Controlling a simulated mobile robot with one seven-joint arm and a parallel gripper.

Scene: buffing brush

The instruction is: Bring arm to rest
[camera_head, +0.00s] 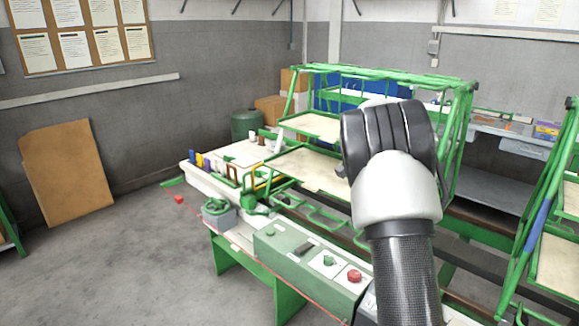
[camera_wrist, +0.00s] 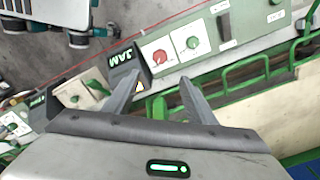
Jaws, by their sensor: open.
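My arm rises at the right of the middle in the head view, with a black forearm, a white joint and a dark ribbed part on top. My gripper (camera_wrist: 160,88) shows in the wrist view with its two grey fingers apart and nothing between them. The fingers are over or in front of the green control panel (camera_wrist: 205,45), which carries a red button (camera_wrist: 160,57) and a green one. I cannot tell how far off the panel is. In the head view the fingers are hidden behind the arm.
A green-framed machine (camera_head: 300,165) fills the middle and right around the arm. The control panel (camera_head: 290,247) with its red button (camera_head: 354,276) lies along its front. A brown board (camera_head: 67,170) leans on the left wall. The grey floor (camera_head: 120,260) at left is mostly clear.

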